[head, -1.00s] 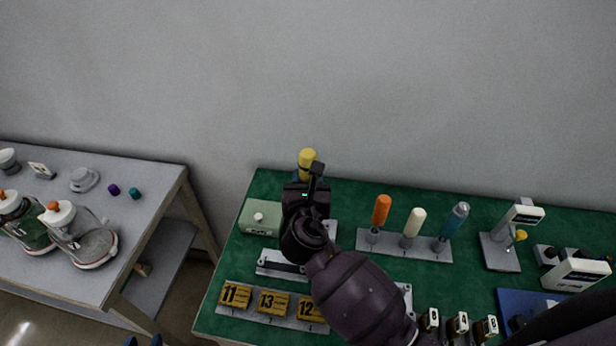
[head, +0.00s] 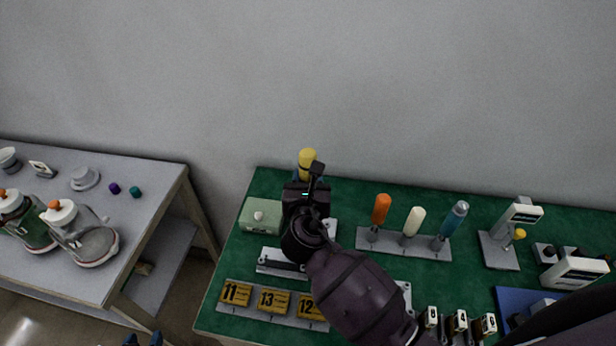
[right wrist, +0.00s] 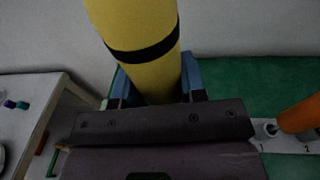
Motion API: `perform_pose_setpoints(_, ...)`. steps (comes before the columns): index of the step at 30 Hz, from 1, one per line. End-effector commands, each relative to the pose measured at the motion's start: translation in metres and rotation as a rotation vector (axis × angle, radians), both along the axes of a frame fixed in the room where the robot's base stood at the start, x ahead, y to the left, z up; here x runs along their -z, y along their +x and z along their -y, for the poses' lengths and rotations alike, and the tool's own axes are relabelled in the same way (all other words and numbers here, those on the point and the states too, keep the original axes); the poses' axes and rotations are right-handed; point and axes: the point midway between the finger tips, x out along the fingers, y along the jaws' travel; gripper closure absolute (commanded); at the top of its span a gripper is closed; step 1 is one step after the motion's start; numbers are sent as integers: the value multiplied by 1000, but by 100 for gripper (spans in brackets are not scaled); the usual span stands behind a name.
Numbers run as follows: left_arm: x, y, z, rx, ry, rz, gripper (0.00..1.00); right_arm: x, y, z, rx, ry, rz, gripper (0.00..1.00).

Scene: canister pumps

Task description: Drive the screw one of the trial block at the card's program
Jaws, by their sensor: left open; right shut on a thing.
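My right gripper (head: 310,181) is shut on a yellow-handled driver (head: 307,160) at the back left of the green table. In the right wrist view the yellow handle (right wrist: 140,45), with its black band, stands between the blue fingers (right wrist: 158,88). The driver's lower end is hidden by my gripper and arm. My left gripper (head: 143,341) shows only as blue fingertips at the bottom edge, apart and empty. A grey plate (head: 270,268) lies partly under my right arm. I cannot make out which piece is the trial block, its screw one or the program card.
Orange (head: 381,209), cream (head: 414,221) and blue (head: 455,217) drivers stand in a grey rack (head: 390,247). Devices with displays (head: 521,213) stand right. Glass canisters (head: 92,243) stand on the left table.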

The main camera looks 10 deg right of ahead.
Motion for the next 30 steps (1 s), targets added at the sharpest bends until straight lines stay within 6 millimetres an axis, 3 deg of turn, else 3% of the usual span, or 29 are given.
perform_pose_setpoints(30, -9, 0, 0, 0, 0, -2, 57, 0, 0, 0, -1, -1, 2, 100)
